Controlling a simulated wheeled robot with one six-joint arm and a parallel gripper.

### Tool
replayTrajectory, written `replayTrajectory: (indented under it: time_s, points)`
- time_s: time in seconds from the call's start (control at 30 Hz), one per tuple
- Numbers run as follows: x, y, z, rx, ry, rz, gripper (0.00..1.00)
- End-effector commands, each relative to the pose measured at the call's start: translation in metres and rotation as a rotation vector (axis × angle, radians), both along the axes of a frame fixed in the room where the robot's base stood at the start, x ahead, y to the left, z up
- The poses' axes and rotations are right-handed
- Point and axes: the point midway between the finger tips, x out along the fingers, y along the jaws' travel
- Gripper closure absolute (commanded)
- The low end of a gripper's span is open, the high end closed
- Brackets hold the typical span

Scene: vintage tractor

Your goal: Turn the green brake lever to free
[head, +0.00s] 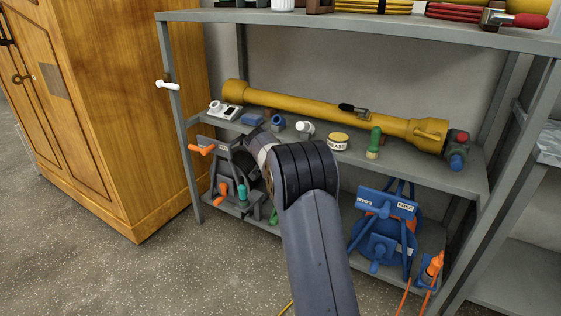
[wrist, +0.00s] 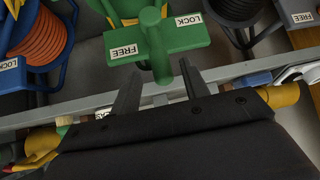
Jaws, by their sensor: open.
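In the wrist view a green brake plate (wrist: 185,40) carries a FREE label on the left and a LOCK label on the right. The green brake lever (wrist: 157,58) sticks out from it towards the camera, and I cannot tell which label it is set to. My gripper (wrist: 159,70) is open, with one finger on each side of the lever's near end; contact is not clear. In the head view my arm hides the gripper and most of the green unit; only a bit of green (head: 273,215) shows low beside the arm.
A blue reel (head: 378,245) with its own labelled plate stands to the right, and a dark reel (head: 232,165) with orange handles to the left. The grey middle shelf (head: 400,168) carries a long yellow tube (head: 300,103) and small items. A wooden cabinet (head: 120,120) stands at left.

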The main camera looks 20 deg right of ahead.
Motion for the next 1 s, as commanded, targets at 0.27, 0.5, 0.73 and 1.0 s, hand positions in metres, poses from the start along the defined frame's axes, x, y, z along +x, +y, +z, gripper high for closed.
replayTrajectory:
  time_s: [0.27,0.5,0.73,1.0]
  points:
    - [-0.027,0.023,0.037,-0.001,0.000,0.002,0.57]
    - [-0.036,0.030,0.046,0.000,0.002,0.000,0.57]
    - [-0.036,0.030,0.045,0.000,0.001,-0.001,0.57]
    - [-0.027,0.022,0.031,0.000,0.003,-0.001,0.57]
